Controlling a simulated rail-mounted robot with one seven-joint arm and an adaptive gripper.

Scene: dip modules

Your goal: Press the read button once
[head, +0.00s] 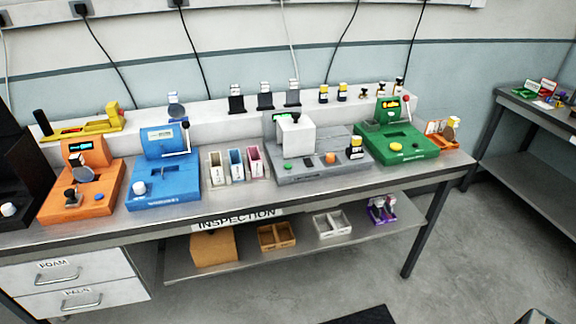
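No button carries a legible "read" label, so I cannot tell which one is the read button. The grey device (330,172) at the middle of the bench has a small green button (287,167), an orange knob (331,158) and a white block (296,136) on top. The green device (410,136) at right has a yellow button (396,147) and a lit display. The blue device (168,185) has a white knob (139,188). The orange device (95,190) at left has a lit display and a dark knob (71,196). My gripper is not in view.
Three small bins (236,165) stand between the blue and grey devices. A dark-capped bottle (355,147) stands at the grey device's right end. A black device (12,175) is at far left. Boxes and trays (277,236) sit on the lower shelf.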

